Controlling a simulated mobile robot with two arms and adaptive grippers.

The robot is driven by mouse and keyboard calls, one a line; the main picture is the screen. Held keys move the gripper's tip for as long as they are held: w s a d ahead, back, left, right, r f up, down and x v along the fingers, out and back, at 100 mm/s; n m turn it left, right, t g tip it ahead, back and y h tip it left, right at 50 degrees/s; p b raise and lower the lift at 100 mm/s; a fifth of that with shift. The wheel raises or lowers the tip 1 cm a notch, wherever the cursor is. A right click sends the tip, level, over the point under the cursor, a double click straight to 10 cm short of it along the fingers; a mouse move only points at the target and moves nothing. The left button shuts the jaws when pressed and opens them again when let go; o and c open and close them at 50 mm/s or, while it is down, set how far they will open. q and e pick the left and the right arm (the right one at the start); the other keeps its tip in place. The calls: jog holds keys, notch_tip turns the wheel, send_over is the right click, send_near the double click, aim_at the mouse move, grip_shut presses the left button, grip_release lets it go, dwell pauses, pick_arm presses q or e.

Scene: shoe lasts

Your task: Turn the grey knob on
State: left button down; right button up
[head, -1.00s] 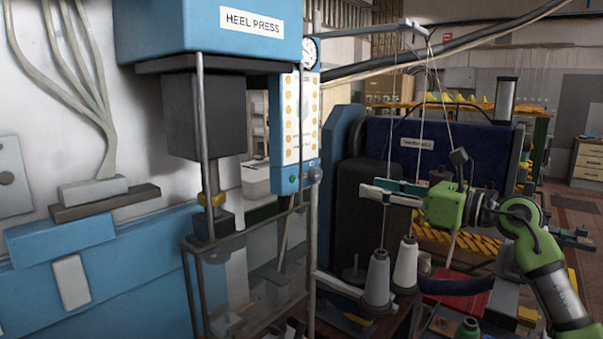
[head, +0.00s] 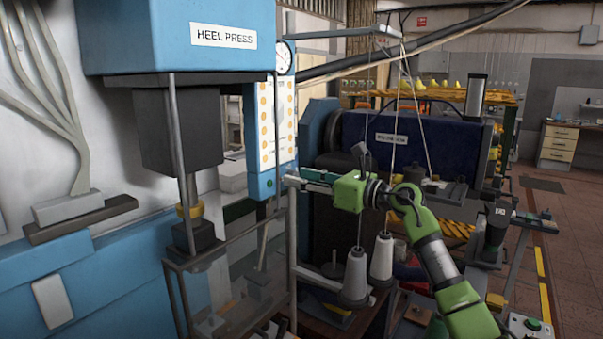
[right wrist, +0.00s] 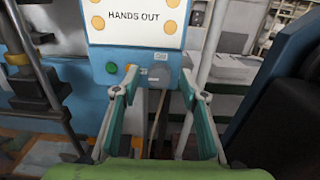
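The blue control box (head: 262,184) of the heel press carries a green button, and it fills the top of the right wrist view (right wrist: 97,58). My right gripper (head: 293,181) is open and empty, its fingers pointing at the right part of this box. In the right wrist view, its two fingertips (right wrist: 159,82) stand apart on either side of a small pale label (right wrist: 160,57) on the box. A small greyish patch shows just under the label, but I cannot tell for sure that it is the grey knob. My left gripper is out of view.
The green button (right wrist: 111,67) is left of the fingertips. A metal post (right wrist: 206,55) rises to their right. A clear guard (head: 222,285) stands in front of the press.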

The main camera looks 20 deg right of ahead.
jog(key=shift+w+a, duration=0.1)
jog(key=shift+w, duration=0.1)
jog(key=c, duration=1.1)
